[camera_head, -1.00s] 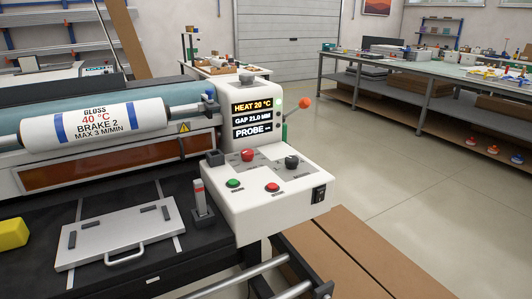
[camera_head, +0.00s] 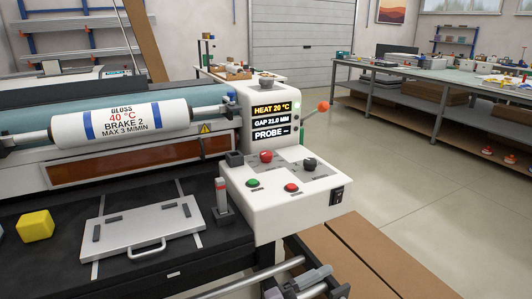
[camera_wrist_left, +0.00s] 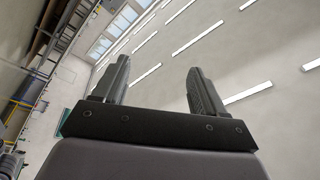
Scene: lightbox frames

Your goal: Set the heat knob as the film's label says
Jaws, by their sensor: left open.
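The film roll (camera_head: 125,122) lies across the laminator at the left; its label reads GLOSS, 40 °C, BRAKE 2, MAX 3 M/MIN. The display (camera_head: 271,119) reads HEAT 20 °C, GAP 21.0 MM, PROBE --. On the white control panel (camera_head: 270,215) are a red knob (camera_head: 266,156) and a black knob (camera_head: 310,163); their small captions are unreadable, so I cannot tell which sets heat. My left gripper (camera_wrist_left: 158,82) is open and empty in the left wrist view, against the ceiling. Grey finger-like shapes show at the head view's bottom edge. My right gripper is not in view.
The panel also has a green button (camera_head: 253,183), a red button (camera_head: 291,187) and a black switch (camera_head: 337,196). An orange-balled lever (camera_head: 323,107) stands behind it. A silver plate (camera_head: 140,225) and yellow block (camera_head: 35,226) lie on the dark bed.

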